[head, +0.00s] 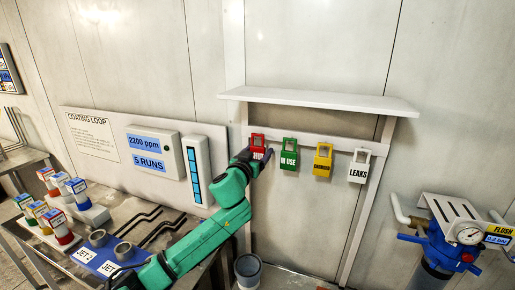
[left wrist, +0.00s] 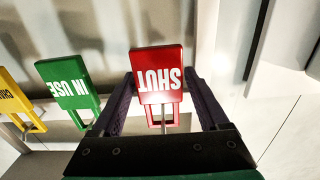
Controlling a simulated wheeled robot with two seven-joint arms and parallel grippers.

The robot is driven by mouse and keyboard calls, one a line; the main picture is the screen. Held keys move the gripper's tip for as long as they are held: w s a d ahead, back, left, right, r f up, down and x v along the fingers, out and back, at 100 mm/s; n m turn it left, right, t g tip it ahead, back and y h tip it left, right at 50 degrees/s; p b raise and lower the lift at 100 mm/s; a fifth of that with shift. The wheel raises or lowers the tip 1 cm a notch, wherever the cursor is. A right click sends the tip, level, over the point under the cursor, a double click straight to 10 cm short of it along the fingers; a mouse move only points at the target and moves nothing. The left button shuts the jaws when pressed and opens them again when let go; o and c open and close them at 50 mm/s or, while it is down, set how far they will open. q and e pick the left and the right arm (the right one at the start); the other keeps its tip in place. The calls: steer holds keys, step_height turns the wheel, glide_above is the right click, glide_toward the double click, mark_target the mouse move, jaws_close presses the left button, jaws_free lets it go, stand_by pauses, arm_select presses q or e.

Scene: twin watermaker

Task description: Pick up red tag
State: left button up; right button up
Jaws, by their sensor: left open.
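The red tag (head: 257,142) hangs at the left end of a row of tags on a white rail, partly hidden behind my left gripper in the head view. In the left wrist view the red tag (left wrist: 158,75) reads "SHUT", upside down, and sits between the fingertips. My left gripper (left wrist: 160,88) is open, with one finger on each side of the tag. I cannot tell whether either finger touches it. In the head view the left gripper (head: 259,155) is at the tag, its arm coming up from below. My right gripper is in neither view.
A green "IN USE" tag (head: 289,154), a yellow tag (head: 322,160) and a white "LEAKS" tag (head: 359,166) hang to the right. A white shelf (head: 320,101) juts out above them. A blue filter housing with a gauge (head: 469,235) stands at the right.

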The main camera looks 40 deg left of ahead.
arm_select(q)
steer(key=x, duration=0.2)
steer(key=shift+w+a+r, duration=0.1)
steer(key=shift+w, duration=0.35)
steer(key=shift+s, duration=0.15)
steer(key=c, duration=1.1)
